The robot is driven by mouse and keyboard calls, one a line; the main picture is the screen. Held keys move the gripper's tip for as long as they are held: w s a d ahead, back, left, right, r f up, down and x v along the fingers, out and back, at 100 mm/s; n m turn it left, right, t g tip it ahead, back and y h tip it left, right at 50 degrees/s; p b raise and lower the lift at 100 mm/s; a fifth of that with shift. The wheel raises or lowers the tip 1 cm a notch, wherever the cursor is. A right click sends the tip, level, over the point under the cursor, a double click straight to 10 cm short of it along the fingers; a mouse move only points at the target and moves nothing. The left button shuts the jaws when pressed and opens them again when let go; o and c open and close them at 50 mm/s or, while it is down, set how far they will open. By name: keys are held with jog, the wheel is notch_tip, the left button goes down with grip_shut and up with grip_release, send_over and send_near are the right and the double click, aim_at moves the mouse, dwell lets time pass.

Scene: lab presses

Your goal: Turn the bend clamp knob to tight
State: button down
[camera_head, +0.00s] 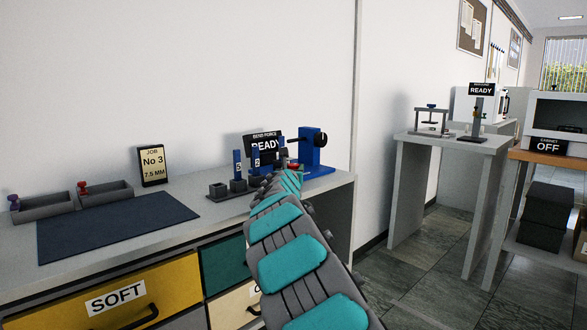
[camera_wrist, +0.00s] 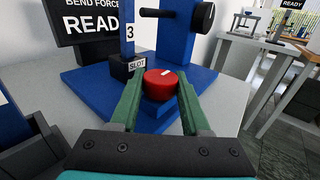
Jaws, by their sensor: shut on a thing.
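The bend clamp knob (camera_wrist: 160,85) is a round red knob with a white mark on top, on the blue base of the bend machine (camera_wrist: 92,88) in the wrist view. My gripper (camera_wrist: 158,92) has its two green fingers on either side of the knob, shut on it. The white mark points up and to the right. In the head view the bend machine (camera_head: 312,155) stands at the right end of the bench, and my arm hides most of the knob and my gripper. A display (camera_head: 263,143) behind it reads BEND FORCE READY.
A blue post marked 3 (camera_wrist: 130,30) stands in a slot block just behind the knob. Blue posts in grey blocks (camera_head: 218,190) stand left of the machine. A dark mat (camera_head: 115,226), two trays (camera_head: 105,195) and a job card (camera_head: 153,166) lie further left.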

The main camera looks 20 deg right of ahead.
jog(key=shift+r, duration=0.1)
jog(key=shift+c, duration=1.9)
grip_release()
jog(key=shift+b+v, duration=1.8)
jog(key=shift+v, duration=2.15)
